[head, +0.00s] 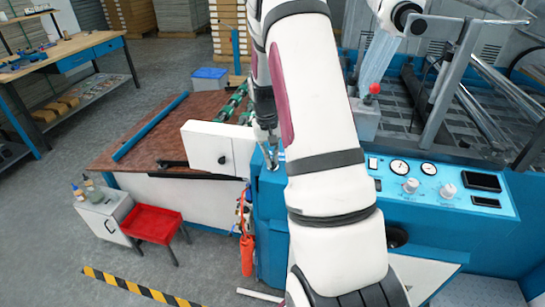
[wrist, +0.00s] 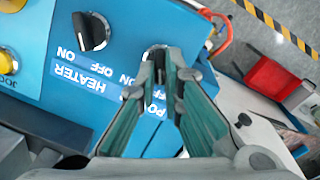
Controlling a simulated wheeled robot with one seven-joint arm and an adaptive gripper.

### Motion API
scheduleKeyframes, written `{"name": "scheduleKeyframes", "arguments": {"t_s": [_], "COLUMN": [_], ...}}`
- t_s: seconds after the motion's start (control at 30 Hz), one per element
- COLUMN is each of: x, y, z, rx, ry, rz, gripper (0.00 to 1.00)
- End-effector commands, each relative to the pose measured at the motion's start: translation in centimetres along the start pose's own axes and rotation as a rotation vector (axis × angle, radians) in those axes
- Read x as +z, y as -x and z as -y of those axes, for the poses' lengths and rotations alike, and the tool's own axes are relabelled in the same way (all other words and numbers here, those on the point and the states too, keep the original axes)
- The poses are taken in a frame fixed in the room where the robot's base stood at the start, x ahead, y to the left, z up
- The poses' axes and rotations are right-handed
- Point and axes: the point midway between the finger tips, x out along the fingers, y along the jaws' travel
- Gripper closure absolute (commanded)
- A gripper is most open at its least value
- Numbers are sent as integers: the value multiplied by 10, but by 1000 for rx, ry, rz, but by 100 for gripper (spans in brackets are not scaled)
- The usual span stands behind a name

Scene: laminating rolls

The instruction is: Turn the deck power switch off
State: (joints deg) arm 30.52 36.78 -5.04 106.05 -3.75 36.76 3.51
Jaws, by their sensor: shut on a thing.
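The deck power switch (wrist: 155,50) is a dark rotary knob on the blue panel in the wrist view, beside a partly covered label that starts "PO" with OFF and ON marks. My gripper (wrist: 164,62) is shut on this knob, its green-lined fingers on either side. The fingers hide most of the knob, so I cannot tell which mark it points to. In the head view my gripper (head: 270,150) reaches down onto the top of the blue cabinet (head: 268,222); the switch cannot be made out there.
A similar black HEATER knob (wrist: 92,32) sits close by on the panel. A yellow button (wrist: 8,60) is at the panel's left edge.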

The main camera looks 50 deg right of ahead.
Motion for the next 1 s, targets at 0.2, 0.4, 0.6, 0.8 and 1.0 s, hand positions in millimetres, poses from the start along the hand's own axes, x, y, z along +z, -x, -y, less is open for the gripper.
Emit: {"name": "scheduleKeyframes", "arguments": {"t_s": [0.2, 0.4, 0.6, 0.8, 1.0], "x": [4, 5, 5, 5, 5], "y": [-4, -4, -4, -5, -4], "z": [2, 2, 1, 1, 1], "rx": [14, 19, 19, 19, 19], "ry": [75, 101, 105, 104, 102], "rz": [13, 14, 15, 16, 14], "gripper": [100, 100, 100, 85, 72]}}
